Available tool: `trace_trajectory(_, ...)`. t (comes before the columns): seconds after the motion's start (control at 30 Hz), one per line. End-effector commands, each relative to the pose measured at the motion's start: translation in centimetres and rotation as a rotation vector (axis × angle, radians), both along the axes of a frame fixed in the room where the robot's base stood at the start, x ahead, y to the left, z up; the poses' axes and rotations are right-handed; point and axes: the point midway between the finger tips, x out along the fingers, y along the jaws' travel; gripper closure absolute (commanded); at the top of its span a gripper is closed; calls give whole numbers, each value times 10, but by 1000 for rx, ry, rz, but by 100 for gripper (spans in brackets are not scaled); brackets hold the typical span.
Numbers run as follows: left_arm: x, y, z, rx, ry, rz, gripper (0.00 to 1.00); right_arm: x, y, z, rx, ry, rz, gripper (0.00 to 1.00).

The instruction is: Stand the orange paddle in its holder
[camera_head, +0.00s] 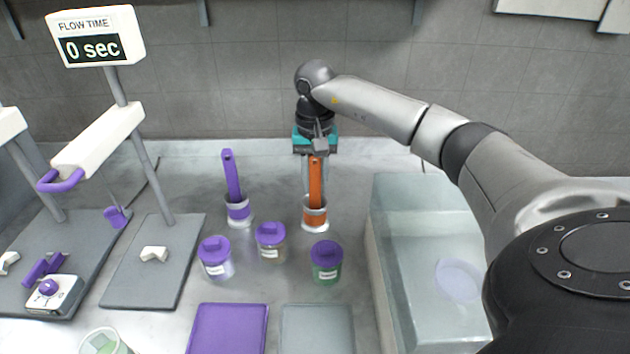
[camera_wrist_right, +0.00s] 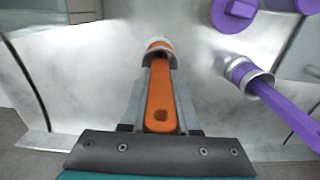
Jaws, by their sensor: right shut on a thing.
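The orange paddle (camera_head: 316,183) stands upright with its lower end inside its holder (camera_head: 315,222), a small white cup with an orange band. In the right wrist view the orange paddle (camera_wrist_right: 160,95) runs into the mouth of the holder (camera_wrist_right: 157,48). My right gripper (camera_head: 315,160) is above the holder, shut on the upper part of the paddle. The paddle's lower end is hidden in the holder, and I cannot tell whether it touches the bottom. My left gripper is not in view.
A purple paddle (camera_head: 232,175) stands in a matching holder (camera_head: 239,213) to the left. Several purple-lidded jars, such as the green one (camera_head: 326,268), stand in front. A clear basin (camera_head: 400,260) lies to the right. A flow time stand (camera_head: 150,160) is at the left.

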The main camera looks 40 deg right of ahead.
Motion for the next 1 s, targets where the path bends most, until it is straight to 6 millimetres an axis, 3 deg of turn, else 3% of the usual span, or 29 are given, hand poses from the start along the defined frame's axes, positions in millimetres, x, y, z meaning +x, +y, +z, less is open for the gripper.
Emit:
trace_trajectory(0.07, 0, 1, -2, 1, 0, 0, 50, 0, 0, -3, 0, 0, 0, 100)
trace_trajectory(0.1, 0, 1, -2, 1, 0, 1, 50, 0, 0, -2, 0, 0, 0, 66)
trace_trajectory(0.33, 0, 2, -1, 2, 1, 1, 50, 0, 0, -2, 0, 0, -1, 41)
trace_trajectory(0.67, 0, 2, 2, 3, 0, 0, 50, 0, 0, 3, 0, 0, 0, 41)
trace_trajectory(0.77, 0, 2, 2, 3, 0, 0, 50, 1, -1, 16, -1, -4, -1, 41)
trace_trajectory(1.0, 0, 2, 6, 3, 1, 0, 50, 1, 0, 69, 0, -5, 1, 41)
